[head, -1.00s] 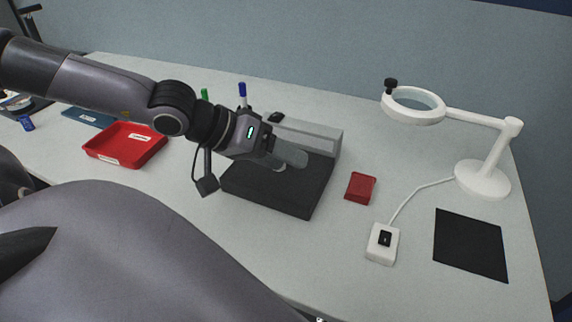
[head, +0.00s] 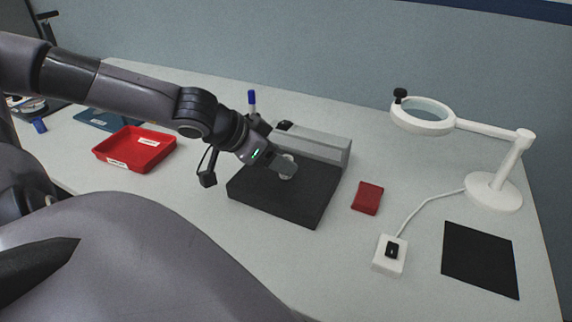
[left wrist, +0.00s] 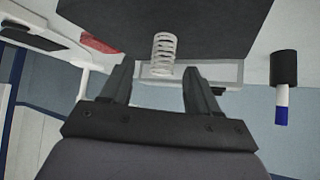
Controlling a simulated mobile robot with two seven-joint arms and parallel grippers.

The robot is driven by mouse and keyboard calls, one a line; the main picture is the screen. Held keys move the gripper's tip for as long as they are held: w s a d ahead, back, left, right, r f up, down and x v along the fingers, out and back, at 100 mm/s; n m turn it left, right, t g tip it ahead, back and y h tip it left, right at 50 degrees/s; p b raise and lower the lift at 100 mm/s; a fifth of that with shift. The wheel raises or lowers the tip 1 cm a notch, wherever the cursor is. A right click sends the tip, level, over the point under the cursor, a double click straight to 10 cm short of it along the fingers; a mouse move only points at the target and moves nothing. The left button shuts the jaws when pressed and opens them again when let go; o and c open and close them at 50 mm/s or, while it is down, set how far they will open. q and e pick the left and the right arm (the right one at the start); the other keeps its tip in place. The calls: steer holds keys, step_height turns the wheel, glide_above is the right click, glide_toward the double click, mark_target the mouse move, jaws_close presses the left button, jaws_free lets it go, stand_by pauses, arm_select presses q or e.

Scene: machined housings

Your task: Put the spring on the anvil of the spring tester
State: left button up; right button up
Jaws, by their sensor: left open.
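A pale coil spring (left wrist: 163,55) stands on the black base plate (left wrist: 190,22) in the left wrist view, which shows the scene upside down. My left gripper (left wrist: 158,72) is open, its two fingertips to either side of the spring's free end in the picture; I cannot tell whether the spring is between them in depth. In the head view, the black base (head: 275,206) has a grey block (head: 318,148) along its back. My left gripper (head: 287,166) is over this base and mostly hides the spring. My right gripper is not in view.
A red tray (head: 135,148) lies at left. A blue-capped marker (head: 252,103) stands behind the arm. To the right are a small red box (head: 368,197), a white switch box (head: 390,254), a black mat (head: 481,259) and a magnifier lamp (head: 495,190). The front table is clear.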

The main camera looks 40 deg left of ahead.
arm_select(q)
steer(key=shift+x, duration=1.5)
steer(key=shift+w+a, duration=0.1)
